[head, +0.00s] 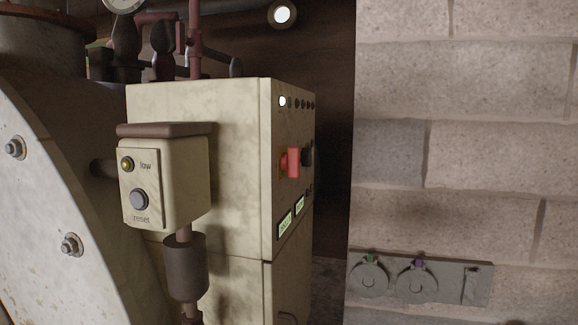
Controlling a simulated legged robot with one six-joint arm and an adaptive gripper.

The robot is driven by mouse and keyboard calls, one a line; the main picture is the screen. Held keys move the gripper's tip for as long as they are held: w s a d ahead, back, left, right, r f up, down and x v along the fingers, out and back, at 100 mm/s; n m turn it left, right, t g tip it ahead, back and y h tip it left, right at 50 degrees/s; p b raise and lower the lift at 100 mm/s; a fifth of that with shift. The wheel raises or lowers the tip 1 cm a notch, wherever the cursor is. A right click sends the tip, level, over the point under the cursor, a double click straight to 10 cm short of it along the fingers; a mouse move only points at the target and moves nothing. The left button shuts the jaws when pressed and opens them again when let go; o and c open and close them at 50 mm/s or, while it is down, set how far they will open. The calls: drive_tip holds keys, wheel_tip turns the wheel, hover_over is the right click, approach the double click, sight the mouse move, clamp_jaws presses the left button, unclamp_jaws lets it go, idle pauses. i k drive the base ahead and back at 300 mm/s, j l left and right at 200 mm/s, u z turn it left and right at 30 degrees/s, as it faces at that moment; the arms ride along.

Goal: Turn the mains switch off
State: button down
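A cream cabinet (195,105) stands in the middle of the head view. Its narrow right-hand face is seen at a steep angle. On that face sits a red switch handle (293,162), which looks like the mains switch. A dark knob (307,154) is just right of it. I cannot read any label or tell the switch's position from this angle. A row of small indicators runs along the top of the face, and the leftmost one (282,101) is lit white. Two small green-white displays (284,225) sit below the handle. My gripper is not in view.
A large bolted metal vessel (35,190) fills the left. A block wall (470,130) with a grey two-disc plate (452,283) is at right.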

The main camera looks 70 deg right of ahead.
sight(290, 160)
drive_tip(key=k+l+z, duration=0.15)
drive_tip(key=z, duration=0.25)
drive_tip(key=k+l+z, duration=0.1)
drive_tip(key=l+z, duration=0.25)
drive_tip(key=z, duration=1.25)
drive_tip(key=k+l+z, duration=0.15)
drive_tip(key=z, duration=0.2)
drive_tip(key=l, duration=0.1)
